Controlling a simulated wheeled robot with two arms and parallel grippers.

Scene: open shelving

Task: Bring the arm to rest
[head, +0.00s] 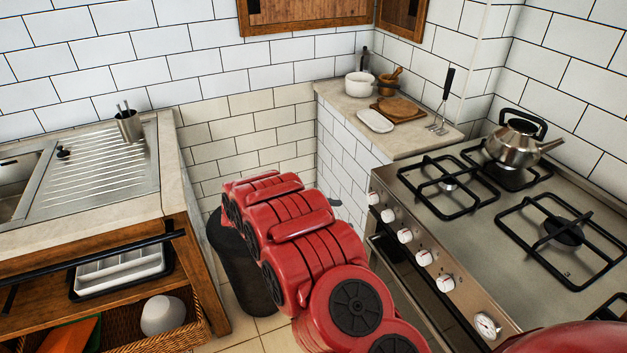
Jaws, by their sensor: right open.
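My right arm, red with dark round joint caps, comes in from the lower right and reaches up and left over the gap between the two counters. My right gripper (336,203) is mostly hidden behind the arm; only a small grey part shows past its right side, near the white tiled side of the counter. It is open, and nothing is seen held in it. My left gripper is not in view.
The stove (480,235) with a kettle (518,143) stands close on the right. A sink counter (85,225) is on the left, with an open shelf holding a basket (185,330). A dark bin (238,265) stands behind my arm. The right counter (345,100) holds a white pot (359,85).

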